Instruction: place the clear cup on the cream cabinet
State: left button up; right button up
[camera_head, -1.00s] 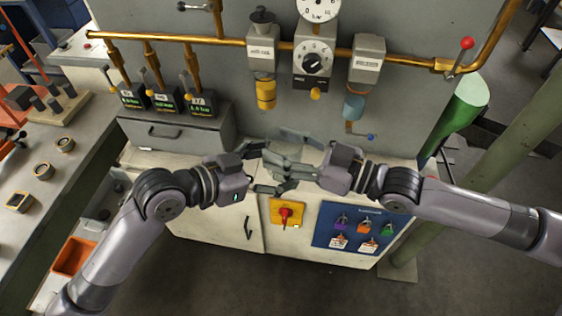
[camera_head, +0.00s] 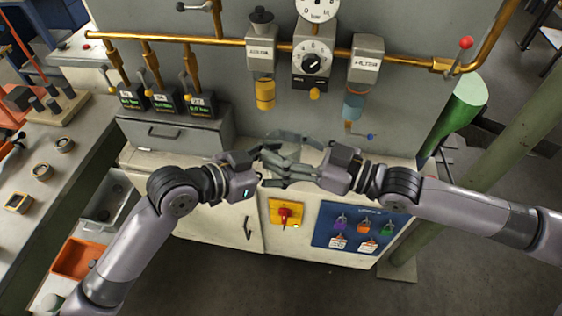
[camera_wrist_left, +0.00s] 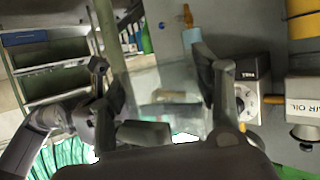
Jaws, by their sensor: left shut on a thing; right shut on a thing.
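The clear cup (camera_wrist_left: 165,85) is a faint see-through shape between my left gripper's fingers in the left wrist view. In the head view it is hard to make out among the fingers. My left gripper (camera_head: 277,155) and right gripper (camera_head: 282,172) meet over the front part of the cream cabinet (camera_head: 208,224), their fingers close together and overlapping. Both are shut on the cup. The left gripper's fingers (camera_wrist_left: 155,78) stand on either side of it in the wrist view. The cup's base and exact tilt cannot be told.
A grey drawer box (camera_head: 178,137) with several small displays stands on the cabinet's left back. A brass pipe (camera_head: 235,42) with gauges and a filter (camera_head: 353,107) runs along the panel behind. A workbench (camera_head: 68,175) is at the left. Bare cabinet top shows left of the grippers.

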pick_arm(q)
jog(key=shift+s, duration=0.1)
jog(key=c, duration=0.4)
jog(key=shift+c, duration=0.2)
pick_arm(e)
jog(key=o, duration=1.2)
pick_arm(q)
jog(key=shift+c, duration=0.7)
